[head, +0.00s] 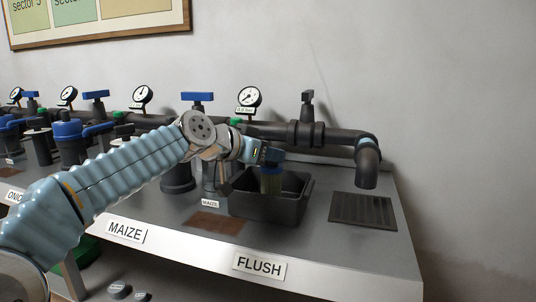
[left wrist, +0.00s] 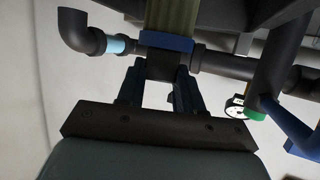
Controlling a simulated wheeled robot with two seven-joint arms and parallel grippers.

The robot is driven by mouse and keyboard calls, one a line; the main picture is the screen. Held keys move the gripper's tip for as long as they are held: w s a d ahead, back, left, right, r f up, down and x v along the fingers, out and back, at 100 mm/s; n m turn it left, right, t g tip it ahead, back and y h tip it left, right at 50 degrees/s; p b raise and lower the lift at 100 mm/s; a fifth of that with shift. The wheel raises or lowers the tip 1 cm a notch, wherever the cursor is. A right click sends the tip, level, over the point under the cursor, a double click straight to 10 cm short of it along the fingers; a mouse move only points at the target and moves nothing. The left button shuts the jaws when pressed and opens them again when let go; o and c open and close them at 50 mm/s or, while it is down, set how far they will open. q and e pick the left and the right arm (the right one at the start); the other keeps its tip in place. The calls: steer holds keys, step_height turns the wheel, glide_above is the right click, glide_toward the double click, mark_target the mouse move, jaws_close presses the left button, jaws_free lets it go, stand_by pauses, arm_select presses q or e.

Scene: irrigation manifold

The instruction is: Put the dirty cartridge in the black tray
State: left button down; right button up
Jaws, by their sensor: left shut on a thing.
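The black tray (head: 262,208) stands on the grey bench near the FLUSH label. My left gripper (head: 268,154) is above the tray, shut on the top of the dirty cartridge (head: 271,182). The cartridge hangs upright, a greenish-brown cylinder with a blue collar, its lower part inside the tray opening. The front wall hides its bottom end, so I cannot tell whether it touches the tray floor. In the left wrist view, the fingers (left wrist: 160,88) close on the dark cap above the collar, and the cartridge body (left wrist: 172,15) runs out of the top. My right gripper is not in view.
A dark drain grate (head: 363,210) lies right of the tray, under a downturned pipe end (head: 367,170). A brown mat (head: 214,222) lies to the left. Dark pipes, a valve (head: 307,105) and a gauge (head: 248,97) stand behind the tray.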

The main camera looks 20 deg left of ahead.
arm_select(q)
steer(key=shift+f, duration=0.2)
steer(key=c, duration=0.7)
jaws_free()
steer(key=shift+c, duration=0.2)
steer(key=shift+r, duration=0.15)
steer(key=shift+r, duration=0.25)
steer(key=v, duration=1.2)
steer(key=shift+f+b, duration=0.2)
steer(key=shift+b, duration=0.1)
